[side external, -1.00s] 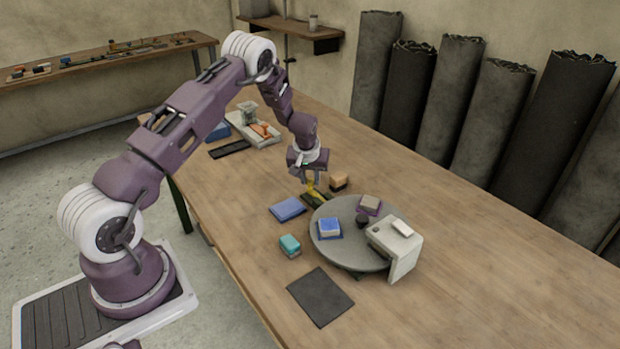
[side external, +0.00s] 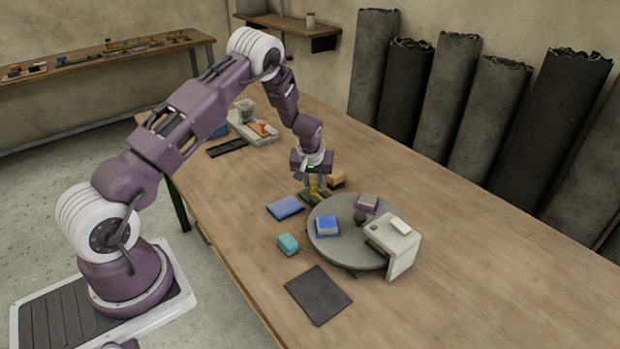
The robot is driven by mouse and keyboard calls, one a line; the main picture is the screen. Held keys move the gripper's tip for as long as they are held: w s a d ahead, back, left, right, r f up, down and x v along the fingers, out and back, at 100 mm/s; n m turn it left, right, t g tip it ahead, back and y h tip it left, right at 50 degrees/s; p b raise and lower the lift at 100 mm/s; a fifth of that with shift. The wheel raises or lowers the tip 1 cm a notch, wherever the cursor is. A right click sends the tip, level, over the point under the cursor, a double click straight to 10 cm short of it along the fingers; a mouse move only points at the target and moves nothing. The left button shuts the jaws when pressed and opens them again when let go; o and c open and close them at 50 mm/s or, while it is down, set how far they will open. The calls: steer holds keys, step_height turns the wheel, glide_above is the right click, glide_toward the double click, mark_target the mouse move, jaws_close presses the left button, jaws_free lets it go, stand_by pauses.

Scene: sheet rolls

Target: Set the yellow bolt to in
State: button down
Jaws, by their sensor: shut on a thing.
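The yellow bolt (side external: 314,190) stands on a small dark base plate at the far left edge of the round grey turntable (side external: 345,255). My gripper (side external: 314,184) points down over it and is shut on its upright yellow part. The fingers partly hide the bolt, and its position along its slide is too small to tell.
On the turntable are a blue block (side external: 327,226), a grey block on purple (side external: 367,203), a dark knob (side external: 360,218) and a white bracket (side external: 405,250). A tan block (side external: 337,178) is close beside my gripper. A blue pad (side external: 286,207), teal block (side external: 288,243) and dark mat (side external: 318,295) lie nearby.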

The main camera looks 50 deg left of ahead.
steer(key=c, duration=1.1)
jaws_free()
steer(key=shift+d, duration=0.25)
steer(key=v, duration=0.7)
steer(key=s+d+r+m+t+h, duration=0.1)
steer(key=s+d+r, duration=0.3)
steer(key=r, duration=0.3)
steer(key=s+d+r+m+h, duration=0.1)
steer(key=s+d+r+m, duration=0.1)
steer(key=s+d+r, duration=0.45)
steer(key=s+d+r+m+t, duration=0.1)
steer(key=d+r, duration=0.2)
steer(key=r, duration=0.6)
steer(key=s+d+r+m, duration=0.1)
steer(key=s+d, duration=0.1)
steer(key=s, duration=0.5)
steer(key=s+d+r+m, duration=0.1)
steer(key=s+d+m, duration=0.1)
steer(key=s, duration=0.6)
steer(key=s+d+r+m+h, duration=0.1)
steer(key=s+d+m, duration=0.1)
steer(key=s, duration=0.5)
steer(key=shift+s+d, duration=0.2)
steer(key=shift+d, duration=0.5)
